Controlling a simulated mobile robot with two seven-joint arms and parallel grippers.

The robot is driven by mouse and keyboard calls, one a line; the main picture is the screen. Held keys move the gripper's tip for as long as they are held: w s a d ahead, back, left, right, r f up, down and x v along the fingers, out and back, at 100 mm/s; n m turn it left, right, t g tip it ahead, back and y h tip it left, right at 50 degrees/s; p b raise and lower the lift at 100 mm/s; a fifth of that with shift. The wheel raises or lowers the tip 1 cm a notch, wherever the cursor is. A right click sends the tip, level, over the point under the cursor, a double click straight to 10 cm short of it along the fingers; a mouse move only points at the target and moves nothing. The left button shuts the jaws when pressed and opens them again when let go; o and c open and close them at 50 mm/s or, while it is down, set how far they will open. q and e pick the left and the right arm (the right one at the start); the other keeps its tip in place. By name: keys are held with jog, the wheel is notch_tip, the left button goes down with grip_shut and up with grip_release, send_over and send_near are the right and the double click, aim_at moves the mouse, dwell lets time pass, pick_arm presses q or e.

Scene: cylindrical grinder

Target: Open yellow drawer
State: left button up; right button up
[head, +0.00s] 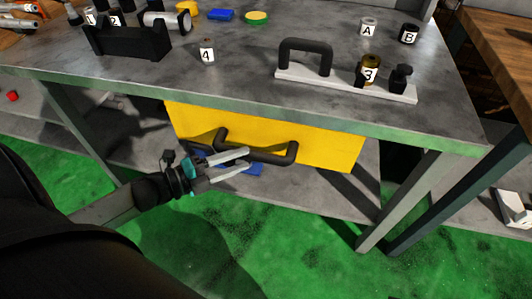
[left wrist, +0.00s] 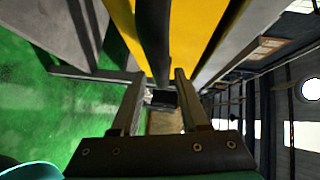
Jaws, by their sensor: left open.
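The yellow drawer (head: 320,145) hangs under the grey workbench, its front facing me. A black bar handle (head: 272,157) runs across the drawer front, and it also shows in the left wrist view (left wrist: 153,40). My left gripper (head: 246,159) is open at the left part of the handle. In the left wrist view the fingers (left wrist: 158,95) are spread, with the dark handle in line with the gap between them. I cannot tell whether either finger touches it. The drawer looks closed. My right gripper is not in view.
The workbench top (head: 235,85) carries a white plate (head: 345,85) with a black handle, marked cylinders and a black holder (head: 125,42). A blue object (head: 245,169) lies on the lower shelf behind my gripper. Table legs (head: 400,200) stand at the right. Green floor lies in front.

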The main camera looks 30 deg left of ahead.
aim_at(261, 153)
pick_arm(q)
jog(key=b+x, duration=0.2)
jog(key=x, duration=0.4)
jog(key=shift+w, duration=0.1)
jog(key=shift+x, duration=0.8)
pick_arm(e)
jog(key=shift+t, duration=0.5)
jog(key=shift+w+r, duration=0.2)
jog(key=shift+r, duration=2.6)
pick_arm(q)
jog(key=shift+c, duration=0.3)
grip_shut()
